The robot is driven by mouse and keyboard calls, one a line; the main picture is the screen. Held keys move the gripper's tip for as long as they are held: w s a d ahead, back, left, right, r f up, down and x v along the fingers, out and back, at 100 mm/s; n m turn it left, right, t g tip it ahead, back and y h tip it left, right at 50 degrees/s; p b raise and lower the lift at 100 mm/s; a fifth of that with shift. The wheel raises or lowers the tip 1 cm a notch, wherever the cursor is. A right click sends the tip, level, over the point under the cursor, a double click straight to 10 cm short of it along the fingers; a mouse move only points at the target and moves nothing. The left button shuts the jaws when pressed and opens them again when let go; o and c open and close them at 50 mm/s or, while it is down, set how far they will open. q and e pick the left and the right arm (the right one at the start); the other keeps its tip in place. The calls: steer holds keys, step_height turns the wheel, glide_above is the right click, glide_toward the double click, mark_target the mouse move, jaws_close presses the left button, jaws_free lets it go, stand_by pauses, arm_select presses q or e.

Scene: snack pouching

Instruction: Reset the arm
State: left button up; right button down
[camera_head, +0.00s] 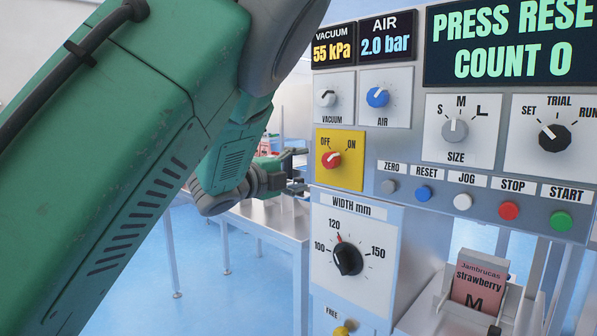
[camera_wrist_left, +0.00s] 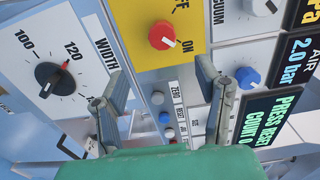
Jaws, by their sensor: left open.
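My left arm, large and green, fills the left of the head view. Its left gripper (camera_head: 297,170) shows beside the left edge of the control panel (camera_head: 402,180), partly hidden by that edge. In the left wrist view the two fingers of the left gripper (camera_wrist_left: 162,95) are spread apart with nothing between them. Past them are the small panel buttons, the red OFF/ON knob (camera_wrist_left: 162,36) and the black width knob (camera_wrist_left: 56,80). I cannot tell from these views how far the fingers are from the panel. My right gripper is not in view.
The panel carries a display (camera_head: 512,42) reading "PRESS RESE", cut off, and "COUNT 0". The blue RESET button (camera_head: 423,194) sits in a row of several buttons. A strawberry pouch (camera_head: 477,286) stands in a holder at lower right. A metal table (camera_head: 262,222) stands behind.

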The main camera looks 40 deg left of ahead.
arm_select(q)
steer(key=shift+s, duration=0.3)
steer(key=shift+a, duration=0.1)
steer(key=s+d+f+n+g+y, duration=0.1)
steer(key=s+d+f+n+g, duration=0.2)
steer(key=f, duration=0.9)
steer(key=s+f+n+g+y, duration=0.1)
steer(key=s+f+n+g, duration=0.2)
steer(key=f, duration=0.8)
steer(key=s+d+f+n+g+y, duration=0.15)
steer(key=s+f+n, duration=0.3)
steer(key=f, duration=0.75)
steer(key=s+d+f+n+g, duration=0.2)
steer(key=s+f, duration=0.3)
steer(key=s, duration=0.3)
steer(key=s+d+f+n+g+h, duration=0.1)
steer(key=s+d+f+n+g, duration=0.2)
steer(key=s, duration=0.6)
steer(key=s+d+f+n+g+h, duration=0.1)
steer(key=s+d+f+n+g, duration=0.2)
steer(key=s+f, duration=0.6)
steer(key=d+g, duration=0.2)
steer(key=d, duration=0.1)
